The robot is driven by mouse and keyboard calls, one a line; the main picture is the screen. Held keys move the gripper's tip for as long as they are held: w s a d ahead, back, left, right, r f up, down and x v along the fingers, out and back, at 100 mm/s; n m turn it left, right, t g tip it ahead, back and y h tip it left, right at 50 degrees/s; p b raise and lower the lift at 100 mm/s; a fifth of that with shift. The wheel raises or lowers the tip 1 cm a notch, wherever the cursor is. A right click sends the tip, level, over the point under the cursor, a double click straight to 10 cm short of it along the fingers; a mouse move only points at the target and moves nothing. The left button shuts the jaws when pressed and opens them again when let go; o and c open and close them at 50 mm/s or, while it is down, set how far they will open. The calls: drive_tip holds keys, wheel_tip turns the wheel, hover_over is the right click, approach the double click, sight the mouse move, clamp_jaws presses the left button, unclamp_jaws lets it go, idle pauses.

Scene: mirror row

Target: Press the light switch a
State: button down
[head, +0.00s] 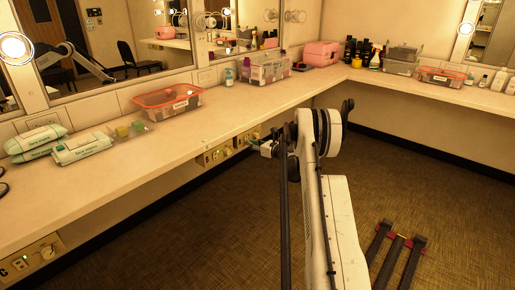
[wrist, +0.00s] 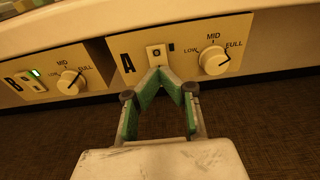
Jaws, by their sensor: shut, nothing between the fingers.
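Light switch a (wrist: 156,52) is a small pale switch on the cream panel marked A (wrist: 128,64), under the counter's front edge, in the wrist view. A small dark window beside it shows no light. My gripper (wrist: 160,71) is shut and empty, its green-lined fingers meeting just below the switch. I cannot tell whether the tips touch it. In the head view my gripper (head: 265,147) is at the under-counter panels, seen from behind and small; the switch cannot be made out there.
A dial (wrist: 214,60) is right of the switch. Panel B (wrist: 30,87), with a lit green light and its own dial (wrist: 70,82), is to the left. The counter (head: 205,128) overhangs the panels and holds an orange-rimmed bin (head: 168,94).

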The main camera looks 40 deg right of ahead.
drive_tip(key=shift+w, duration=0.3)
drive_tip(key=shift+w+f, duration=0.1)
drive_tip(key=shift+w, duration=0.1)
idle(0.3)
drive_tip(key=s+d+f, duration=0.1)
drive_tip(key=s, duration=1.2)
drive_tip(key=shift+s+d+f+p, duration=0.3)
drive_tip(key=shift+s+d+f, duration=0.05)
drive_tip(key=shift+s+d, duration=0.05)
